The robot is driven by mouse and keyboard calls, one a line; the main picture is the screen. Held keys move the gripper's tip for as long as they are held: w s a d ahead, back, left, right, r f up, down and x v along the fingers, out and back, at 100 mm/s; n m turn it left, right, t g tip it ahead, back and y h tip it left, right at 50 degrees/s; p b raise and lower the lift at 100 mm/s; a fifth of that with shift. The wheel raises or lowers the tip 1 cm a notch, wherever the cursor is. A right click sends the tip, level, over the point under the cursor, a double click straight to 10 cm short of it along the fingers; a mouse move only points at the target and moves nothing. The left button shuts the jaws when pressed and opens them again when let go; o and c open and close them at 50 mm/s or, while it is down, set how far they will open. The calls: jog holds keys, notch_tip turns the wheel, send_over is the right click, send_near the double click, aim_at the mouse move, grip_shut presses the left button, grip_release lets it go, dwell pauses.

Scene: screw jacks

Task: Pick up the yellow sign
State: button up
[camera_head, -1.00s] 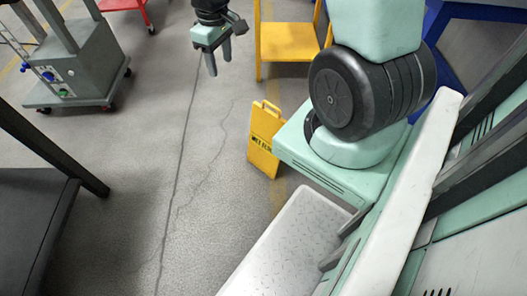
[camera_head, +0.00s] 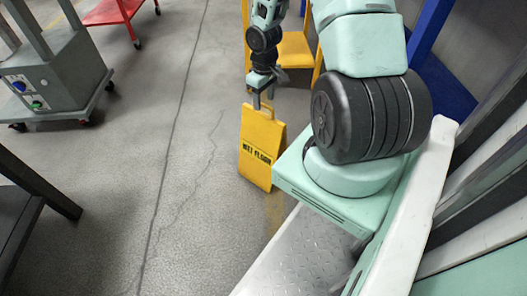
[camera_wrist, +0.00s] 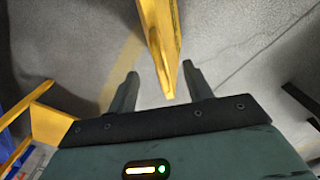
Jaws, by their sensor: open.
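The yellow sign (camera_head: 261,150), with dark "WET FLOOR" lettering, stands upright on the floor just left of my base in the head view. My gripper (camera_head: 263,101) is above the sign's top edge, pointing down, and overlaps it in this view. In the wrist view the sign's yellow edge (camera_wrist: 165,45) runs down from the top, and its end lies between the two dark fingers of my gripper (camera_wrist: 158,85). The fingers are apart, with visible gaps on both sides of the sign. The sign's lower part is cut off in the wrist view.
A yellow stand (camera_head: 295,50) is behind the sign, partly hidden by my arm. A grey wheeled unit (camera_head: 55,75) and a red cart (camera_head: 112,12) are at the upper left. A dark table (camera_head: 18,215) is at the left edge. The floor (camera_head: 150,150) left of the sign is clear.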

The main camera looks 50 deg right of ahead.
aim_at(263, 114)
notch_tip(263, 114, down, 8)
jog(key=b, duration=0.4)
jog(key=shift+w+r, duration=0.1)
jog(key=shift+r, duration=0.1)
grip_shut()
dwell(1.2)
